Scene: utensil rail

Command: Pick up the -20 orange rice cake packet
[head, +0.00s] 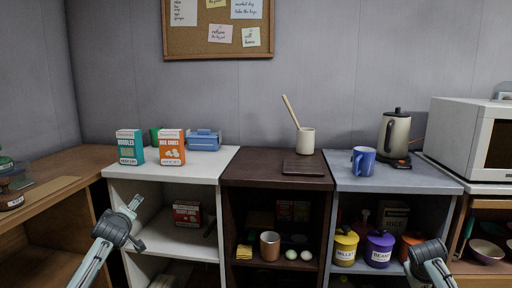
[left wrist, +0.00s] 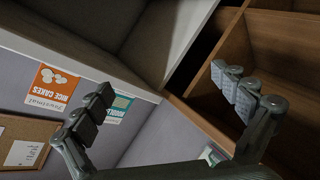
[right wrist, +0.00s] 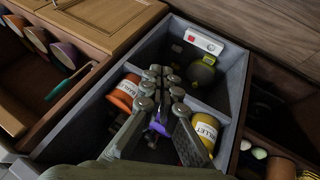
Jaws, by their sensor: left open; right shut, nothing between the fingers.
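The orange rice cake packet (head: 172,146) stands upright on top of the white shelf unit (head: 207,171), just right of a teal noodles packet (head: 130,147). It also shows in the left wrist view (left wrist: 50,88), upside down and left of the gripper. My left gripper (head: 138,223) is open and empty, in front of the white unit and below the packet, apart from it. My right gripper (head: 428,258) is shut and empty in front of the grey unit. In the right wrist view its fingers (right wrist: 164,82) are together above the grey compartments.
A green item (head: 154,134) and a blue box (head: 204,140) stand behind the packet. The brown top holds a utensil pot (head: 305,140) and a dark board (head: 303,168). The grey top holds a blue mug (head: 363,160) and a kettle (head: 394,136). The white top's front right is clear.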

